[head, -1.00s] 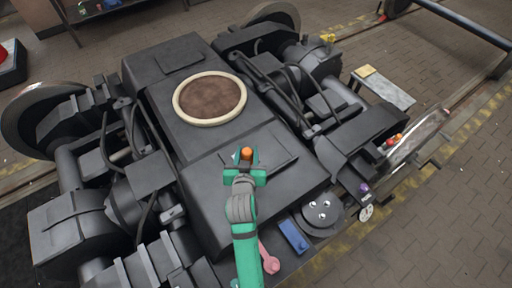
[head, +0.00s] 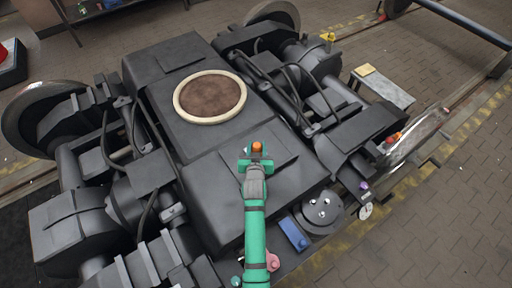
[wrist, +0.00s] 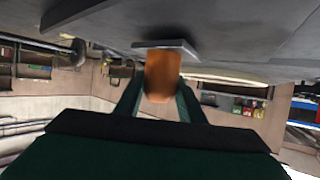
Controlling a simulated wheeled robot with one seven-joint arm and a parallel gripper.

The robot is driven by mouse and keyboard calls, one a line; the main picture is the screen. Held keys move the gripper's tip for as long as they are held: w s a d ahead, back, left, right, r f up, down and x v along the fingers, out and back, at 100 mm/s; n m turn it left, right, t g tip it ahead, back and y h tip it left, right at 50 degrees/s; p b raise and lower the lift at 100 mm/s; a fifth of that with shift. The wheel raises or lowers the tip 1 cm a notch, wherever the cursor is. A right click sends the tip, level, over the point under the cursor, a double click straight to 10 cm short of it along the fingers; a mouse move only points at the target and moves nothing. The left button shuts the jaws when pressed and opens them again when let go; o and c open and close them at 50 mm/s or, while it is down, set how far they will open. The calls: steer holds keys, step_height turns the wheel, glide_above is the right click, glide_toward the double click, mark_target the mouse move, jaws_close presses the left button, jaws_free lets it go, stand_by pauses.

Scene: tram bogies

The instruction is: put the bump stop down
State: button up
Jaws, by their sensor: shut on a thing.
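The bump stop (head: 257,147) is a small orange, rounded piece held at the tip of my gripper (head: 257,160). In the wrist view the bump stop (wrist: 162,76) is an orange-brown block between the two green fingers of my gripper (wrist: 157,98), which is shut on it. A flat grey plate (wrist: 166,46) meets its far end; I cannot tell whether that plate belongs to the bump stop or to the bogie. In the head view the gripper is over the sloping dark panel of the bogie frame (head: 215,185), and the gap below it is unclear.
A cream ring with a brown centre (head: 210,97) lies on the frame behind. A grey disc with several holes (head: 323,211), a blue box (head: 293,234) and a pink tool (head: 271,260) lie to the right of my arm. A grey bench (head: 383,90) stands farther right.

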steer(key=shift+f, duration=0.2)
steer(key=shift+f, duration=0.15)
steer(key=o, duration=1.2)
